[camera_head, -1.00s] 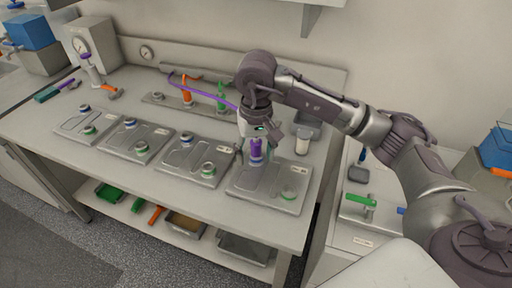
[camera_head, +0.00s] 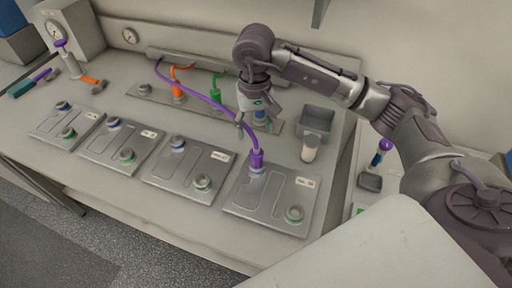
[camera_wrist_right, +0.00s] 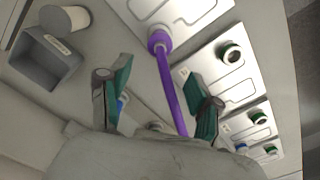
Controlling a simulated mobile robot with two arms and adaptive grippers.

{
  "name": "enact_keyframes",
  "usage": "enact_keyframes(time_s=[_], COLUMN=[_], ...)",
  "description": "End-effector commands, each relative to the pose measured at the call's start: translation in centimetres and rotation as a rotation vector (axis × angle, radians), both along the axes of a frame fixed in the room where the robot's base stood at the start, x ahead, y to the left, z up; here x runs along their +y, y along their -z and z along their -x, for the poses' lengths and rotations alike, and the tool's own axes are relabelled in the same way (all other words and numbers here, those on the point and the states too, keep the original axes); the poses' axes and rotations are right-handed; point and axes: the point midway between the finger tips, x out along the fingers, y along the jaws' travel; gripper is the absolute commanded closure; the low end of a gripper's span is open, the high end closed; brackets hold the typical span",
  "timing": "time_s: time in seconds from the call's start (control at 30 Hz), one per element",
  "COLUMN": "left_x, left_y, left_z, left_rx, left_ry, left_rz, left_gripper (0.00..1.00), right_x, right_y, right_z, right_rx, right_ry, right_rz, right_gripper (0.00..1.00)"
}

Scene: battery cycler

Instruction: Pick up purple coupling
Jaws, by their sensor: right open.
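The purple coupling (camera_head: 257,158) stands upright on the back port of the rightmost metal plate (camera_head: 240,200), with the purple hose (camera_head: 215,103) running from its top to the back left. In the right wrist view the coupling (camera_wrist_right: 158,40) shows beyond the fingertips, with the hose passing between the green-padded fingers. My right gripper (camera_head: 254,122) is open and empty, behind and above the coupling and apart from it. It also shows in the right wrist view (camera_wrist_right: 160,95). My left gripper is not in view.
An orange coupling (camera_head: 179,92) and a green coupling (camera_head: 215,101) stand on the back rail. A blue fitting (camera_head: 262,117) is just by the right gripper. A grey bin (camera_head: 317,121) and a white cylinder (camera_head: 310,148) stand to the right. Several similar plates lie leftward.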

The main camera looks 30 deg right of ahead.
Motion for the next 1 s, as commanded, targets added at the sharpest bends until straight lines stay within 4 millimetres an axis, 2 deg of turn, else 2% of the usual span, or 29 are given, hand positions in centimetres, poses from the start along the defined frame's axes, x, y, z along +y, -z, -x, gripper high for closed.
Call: enact_keyframes(time_s=[0.2,0.37,0.53,0.7,0.83,1.0], left_x=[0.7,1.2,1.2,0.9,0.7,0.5], left_y=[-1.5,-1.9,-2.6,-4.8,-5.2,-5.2], left_z=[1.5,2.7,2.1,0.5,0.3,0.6], left_rx=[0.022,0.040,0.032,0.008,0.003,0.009], left_ry=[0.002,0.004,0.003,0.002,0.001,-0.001], left_rz=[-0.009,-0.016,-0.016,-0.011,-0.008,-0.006], left_gripper=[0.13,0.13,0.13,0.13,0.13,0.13], right_x=[0.0,0.0,-0.1,-0.3,-0.3,-0.4], right_y=[4.2,6.4,7.4,9.6,11.5,12.2], right_z=[0.2,0.1,0.2,0.4,0.2,0.2], right_rx=[0.006,0.004,0.004,0.007,0.004,0.000], right_ry=[0.000,0.000,0.000,0.001,0.000,-0.001], right_rz=[0.001,-0.001,0.000,-0.001,0.000,0.000], right_gripper=[0.37,0.37,0.37,0.37,0.37,0.37])
